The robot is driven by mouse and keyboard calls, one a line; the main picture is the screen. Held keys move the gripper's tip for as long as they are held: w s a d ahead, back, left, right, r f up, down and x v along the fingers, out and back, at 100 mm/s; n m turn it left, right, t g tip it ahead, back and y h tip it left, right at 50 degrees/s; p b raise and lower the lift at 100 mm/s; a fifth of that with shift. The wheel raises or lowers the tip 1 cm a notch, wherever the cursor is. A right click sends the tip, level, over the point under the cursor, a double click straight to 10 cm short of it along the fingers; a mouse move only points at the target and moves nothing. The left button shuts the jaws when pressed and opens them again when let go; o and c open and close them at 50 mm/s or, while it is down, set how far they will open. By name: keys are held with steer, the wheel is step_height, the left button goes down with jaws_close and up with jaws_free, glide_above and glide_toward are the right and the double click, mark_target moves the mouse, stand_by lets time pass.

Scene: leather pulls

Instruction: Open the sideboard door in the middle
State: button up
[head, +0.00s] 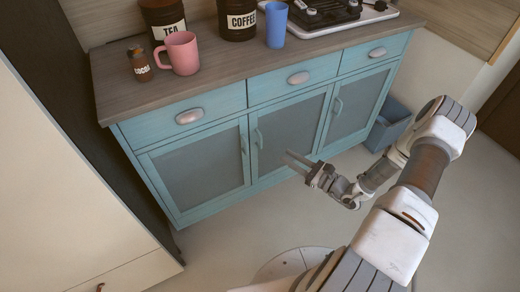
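The blue sideboard (186,158) stands against the wall with three doors side by side, all closed. The middle door (292,122) has a grey panel in a blue frame. Its upright handle (259,139) is on the left side of its frame. My gripper (287,159) is in front of the lower part of the middle door, right of and below the handle in the picture, and apart from it. Its two fingers point left with a gap between them. Nothing shows between them. The arm hides part of the floor on the right.
The left door (200,163) and right door (357,102) have handles too. Three drawers with oval pulls run above. A pink mug (182,53), jars and a blue cup (276,25) stand on the top. A blue bin (389,126) sits at right. A cream cabinet (60,190) is at left.

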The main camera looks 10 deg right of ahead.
mark_target(261, 147)
step_height(261, 147, down, 6)
steer(key=s+d+m+t+h, duration=0.1)
steer(key=m+t+h, duration=0.1)
steer(key=m+h, duration=0.15)
steer(key=shift+y, duration=0.45)
steer(key=b+x, duration=0.2)
steer(key=x, duration=0.6)
steer(key=b+x, duration=0.2)
steer(key=x, duration=0.6)
steer(key=shift+w+r+b, duration=0.2)
steer(key=shift+w+b, duration=0.2)
steer(key=shift+w, duration=0.05)
jaws_close()
